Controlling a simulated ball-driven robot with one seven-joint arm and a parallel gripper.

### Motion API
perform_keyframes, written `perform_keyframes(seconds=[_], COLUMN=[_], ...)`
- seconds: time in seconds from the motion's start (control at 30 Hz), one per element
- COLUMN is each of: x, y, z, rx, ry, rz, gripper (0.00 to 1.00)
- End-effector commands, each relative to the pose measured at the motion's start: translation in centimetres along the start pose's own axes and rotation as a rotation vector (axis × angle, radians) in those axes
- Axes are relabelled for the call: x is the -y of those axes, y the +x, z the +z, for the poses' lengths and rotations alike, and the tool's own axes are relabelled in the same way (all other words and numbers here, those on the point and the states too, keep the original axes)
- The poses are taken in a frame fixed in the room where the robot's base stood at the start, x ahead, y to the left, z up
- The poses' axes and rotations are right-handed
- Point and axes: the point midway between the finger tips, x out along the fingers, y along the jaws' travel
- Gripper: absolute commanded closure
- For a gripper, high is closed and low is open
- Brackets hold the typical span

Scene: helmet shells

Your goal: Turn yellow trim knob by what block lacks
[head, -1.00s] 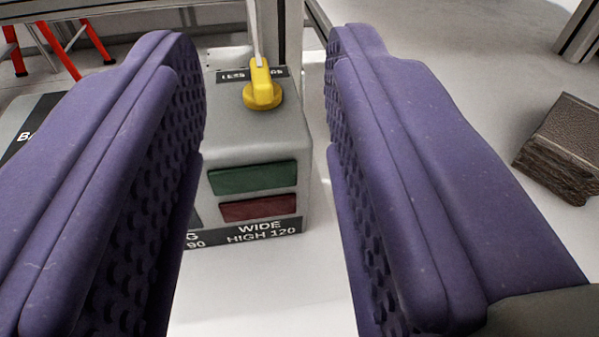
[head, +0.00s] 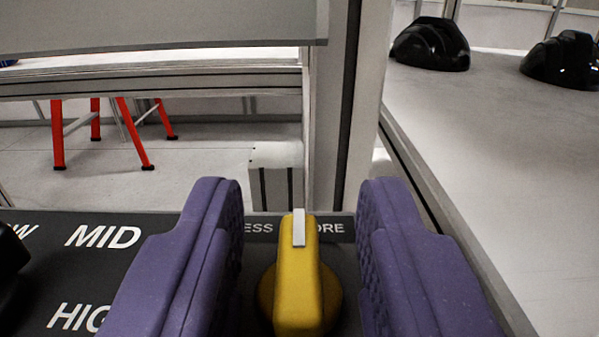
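The yellow trim knob (head: 298,289) sits on a dark panel (head: 150,222) at the bottom middle of the view. Its white pointer line (head: 299,228) points away from me, between the partly hidden words LESS and MORE. My gripper (head: 303,215) is open, with one purple finger on each side of the knob. Gaps show between the knob and both fingers. The panel also reads MID and part of HIGH at the left. The block named in the task cannot be made out in the view now.
A black part (head: 10,255) is cut off at the left edge. A grey upright post (head: 345,100) stands behind the panel. Two black helmet shells (head: 432,44) (head: 563,60) rest on a pale table (head: 500,140) at the right. Red trestle legs (head: 58,135) stand at the back left.

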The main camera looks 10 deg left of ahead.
Motion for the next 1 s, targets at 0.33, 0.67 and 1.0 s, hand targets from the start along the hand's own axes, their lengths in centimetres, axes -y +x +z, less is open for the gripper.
perform_keyframes(seconds=[0.33, 0.67, 1.0], x=[0.01, 0.21, 0.09], y=[0.18, 0.26, 0.17], z=[0.00, 0.17, 0.01], rx=[0.000, -0.007, -0.001], ry=[0.000, -0.001, 0.000], rz=[0.000, 0.095, 0.259], gripper=[0.79, 1.00, 1.00])
